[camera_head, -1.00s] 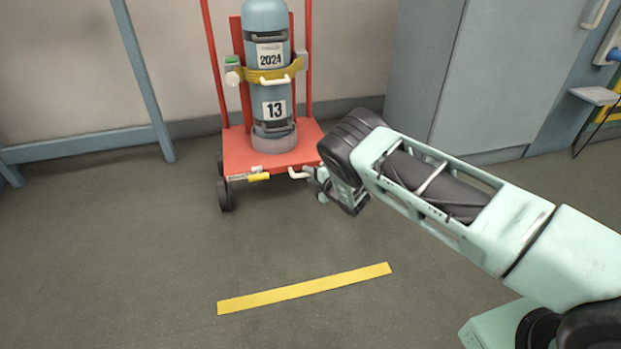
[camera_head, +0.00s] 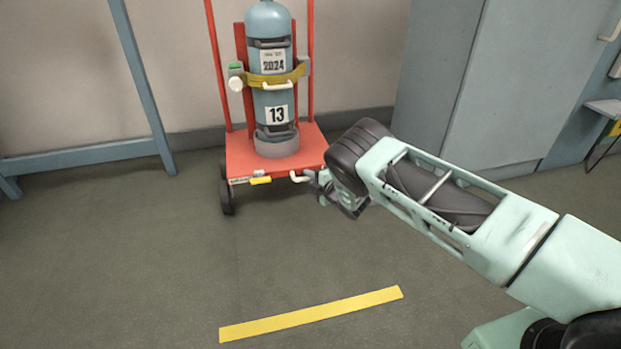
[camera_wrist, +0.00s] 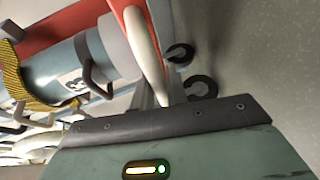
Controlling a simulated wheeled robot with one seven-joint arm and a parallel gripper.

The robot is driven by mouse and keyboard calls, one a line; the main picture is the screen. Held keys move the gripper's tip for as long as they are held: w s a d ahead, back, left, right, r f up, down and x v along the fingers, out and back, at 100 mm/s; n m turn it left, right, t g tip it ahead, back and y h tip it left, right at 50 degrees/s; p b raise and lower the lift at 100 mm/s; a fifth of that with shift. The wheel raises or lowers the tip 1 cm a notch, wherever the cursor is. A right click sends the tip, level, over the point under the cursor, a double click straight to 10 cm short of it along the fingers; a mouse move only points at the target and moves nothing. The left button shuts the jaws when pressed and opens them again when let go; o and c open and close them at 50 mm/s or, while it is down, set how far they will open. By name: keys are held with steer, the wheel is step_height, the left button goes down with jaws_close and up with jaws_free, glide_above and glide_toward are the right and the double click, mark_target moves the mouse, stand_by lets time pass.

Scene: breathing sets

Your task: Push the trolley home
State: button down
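The red trolley (camera_head: 240,160) stands upright near the back wall and carries a blue-grey cylinder (camera_head: 268,92) marked 13 and 2024, held by a yellow strap (camera_head: 260,79). A white handle (camera_head: 299,178) sticks out at the front edge of its base. My gripper (camera_head: 322,188) is low at this handle, right of centre, partly hidden by my wrist. In the wrist view, the white handle (camera_wrist: 146,50) runs down between my fingers (camera_wrist: 160,93), which appear shut on it. The contact itself is mostly hidden by the gripper body. Two dark wheels (camera_wrist: 190,86) show beside it.
A yellow floor stripe (camera_head: 312,314) lies in front of the trolley, with bare floor between. A blue-grey frame (camera_head: 142,90) stands at left and a grey cabinet (camera_head: 505,90) at right. The wall (camera_head: 355,60) is close behind the trolley.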

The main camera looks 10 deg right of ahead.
steer(key=shift+w+d+r, duration=0.1)
steer(key=shift+w, duration=0.05)
steer(key=c, duration=1.4)
jaws_free()
steer(key=p+v, duration=0.9)
steer(key=v, duration=0.8)
steer(key=shift+r, duration=0.1)
